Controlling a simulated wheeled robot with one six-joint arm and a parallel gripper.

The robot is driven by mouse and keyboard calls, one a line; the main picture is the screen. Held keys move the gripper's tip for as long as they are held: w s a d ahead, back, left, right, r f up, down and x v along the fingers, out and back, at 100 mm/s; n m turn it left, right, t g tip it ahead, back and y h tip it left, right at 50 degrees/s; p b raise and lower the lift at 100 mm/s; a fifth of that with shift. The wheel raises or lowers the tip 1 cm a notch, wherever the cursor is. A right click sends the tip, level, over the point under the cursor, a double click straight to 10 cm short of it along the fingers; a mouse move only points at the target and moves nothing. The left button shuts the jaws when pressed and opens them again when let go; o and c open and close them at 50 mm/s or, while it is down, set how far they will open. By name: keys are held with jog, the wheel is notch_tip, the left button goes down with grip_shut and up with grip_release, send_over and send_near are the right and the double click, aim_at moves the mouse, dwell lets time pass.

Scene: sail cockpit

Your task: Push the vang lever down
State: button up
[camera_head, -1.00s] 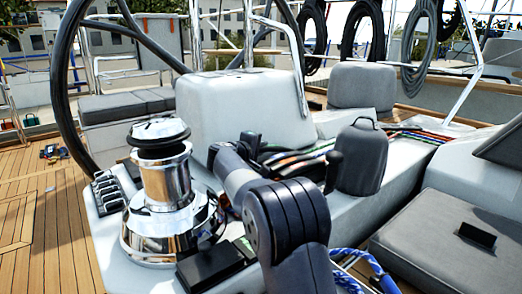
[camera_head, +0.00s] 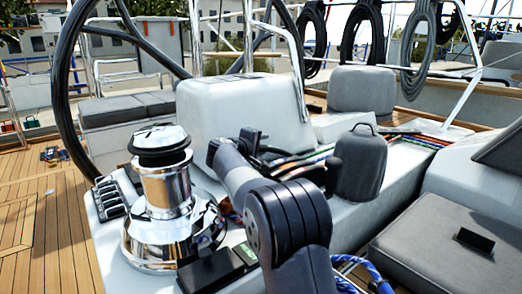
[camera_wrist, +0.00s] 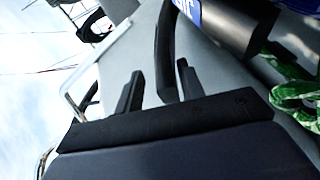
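In the wrist view, my gripper (camera_wrist: 158,68) has its two dark fingers apart, with nothing held between them. In the head view, my arm reaches over the cockpit coaming toward the coloured lines (camera_head: 300,163); the gripper end (camera_head: 250,140) is small, dark and partly hidden.
A chrome winch (camera_head: 165,195) stands left of my arm, with a row of black-and-grey clutches (camera_head: 110,197) beside it. A grey-covered winch (camera_head: 361,162) stands close on the right. A large steering wheel (camera_head: 62,90) is behind. Blue rope (camera_head: 365,270) lies at lower right.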

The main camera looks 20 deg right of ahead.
notch_tip(320, 180, up, 7)
jog(key=p, duration=0.2)
jog(key=shift+p, duration=0.3)
jog(key=shift+c, duration=0.2)
